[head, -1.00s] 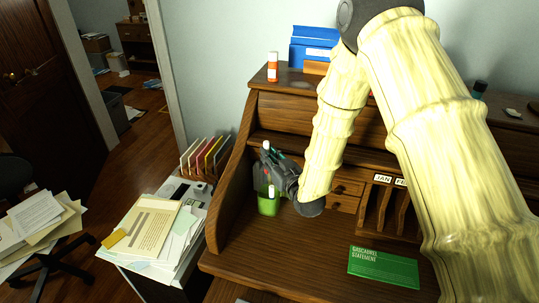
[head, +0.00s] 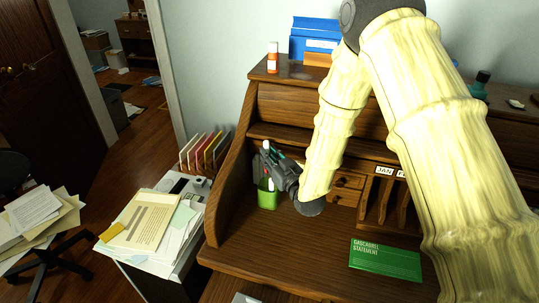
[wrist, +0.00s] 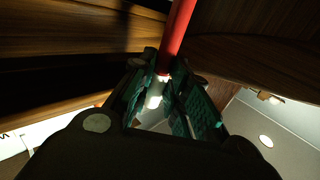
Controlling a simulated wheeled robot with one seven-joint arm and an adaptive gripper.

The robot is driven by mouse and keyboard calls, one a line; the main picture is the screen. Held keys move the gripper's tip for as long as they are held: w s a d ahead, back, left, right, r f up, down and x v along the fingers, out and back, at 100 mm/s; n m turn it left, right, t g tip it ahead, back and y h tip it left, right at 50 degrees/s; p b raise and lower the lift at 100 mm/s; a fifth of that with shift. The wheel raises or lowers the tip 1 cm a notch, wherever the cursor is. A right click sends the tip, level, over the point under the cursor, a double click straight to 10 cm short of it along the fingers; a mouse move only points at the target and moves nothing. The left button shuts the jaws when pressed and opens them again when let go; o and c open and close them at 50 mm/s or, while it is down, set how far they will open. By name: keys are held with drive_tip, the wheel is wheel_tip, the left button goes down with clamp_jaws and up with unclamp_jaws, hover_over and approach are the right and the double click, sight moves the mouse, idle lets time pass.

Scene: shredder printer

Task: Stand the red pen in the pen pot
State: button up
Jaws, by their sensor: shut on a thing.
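The red pen shows in the wrist view (wrist: 177,35) as a red barrel with a white part between the fingers. My gripper (wrist: 165,95) is shut on it. In the head view my gripper (head: 270,168) is just above the green pen pot (head: 267,200) at the left of the desk. The pen stands roughly upright there, with a white end above the fingers and a pale end at the pot's mouth. I cannot tell whether the lower end is inside the pot or in front of it. The fingers hide much of the barrel.
The wooden desk (head: 290,255) has its raised left side panel (head: 228,185) close to the pot. Small drawers (head: 347,190) stand behind my wrist. A green booklet (head: 386,260) lies at the right. The desk top in front of the pot is clear.

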drive_tip(key=shift+s+f+b, duration=0.2)
drive_tip(key=shift+f+b, duration=1.45)
drive_tip(key=shift+f, duration=0.75)
drive_tip(key=shift+s+f+b, duration=0.2)
drive_tip(key=shift+f+b, duration=1.4)
drive_tip(key=shift+f, duration=0.8)
drive_tip(key=shift+w+f, duration=0.15)
drive_tip(key=shift+w, duration=0.35)
drive_tip(key=o, duration=0.4)
drive_tip(key=shift+s+r, duration=0.2)
drive_tip(key=shift+r, duration=0.1)
drive_tip(key=o, duration=0.4)
drive_tip(key=shift+o, duration=0.7)
drive_tip(key=shift+w+f, duration=0.15)
drive_tip(key=shift+w, duration=0.05)
drive_tip(key=shift+s, duration=0.15)
